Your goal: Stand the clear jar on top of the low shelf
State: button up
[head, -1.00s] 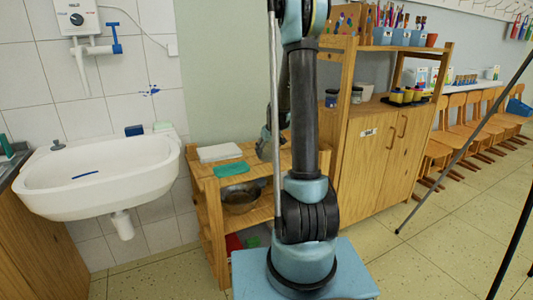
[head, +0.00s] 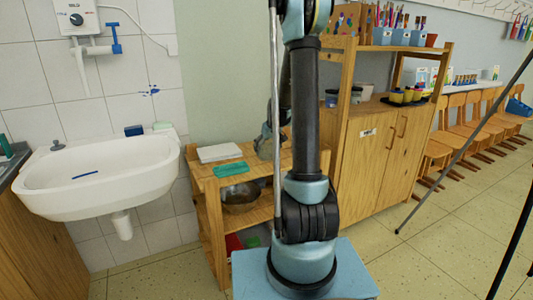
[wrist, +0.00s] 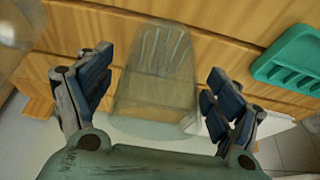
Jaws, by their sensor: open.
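The clear jar (wrist: 158,75) shows in the wrist view as a see-through, ribbed shape between my gripper's fingers. It appears to be over the wooden top of the low shelf (wrist: 225,45); its contact with the wood is hard to make out. My gripper (wrist: 160,68) is open, with a gap between the jar and each finger. In the head view my gripper (head: 266,143) is over the right part of the low shelf (head: 205,172), partly hidden behind my arm. I cannot make out the jar there.
A green ribbed dish (head: 231,169) and a white folded cloth (head: 219,152) lie on the shelf's left part. A metal bowl (head: 240,198) sits on the level below. A sink (head: 100,185) is to the left, and a tall wooden cabinet (head: 375,165) to the right.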

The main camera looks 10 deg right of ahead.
jog(key=v, duration=1)
jog(key=s+a+r, duration=0.1)
jog(key=s+r, duration=0.2)
jog(key=s, duration=0.8)
jog(key=s+f+m+g, duration=0.1)
jog(key=s+f, duration=0.3)
jog(key=s, duration=1)
jog(key=s+f+m+g+h, duration=0.1)
jog(key=s+f, duration=0.3)
jog(key=s, duration=1.1)
jog(key=shift+m, duration=0.7)
jog(key=shift+a, duration=0.15)
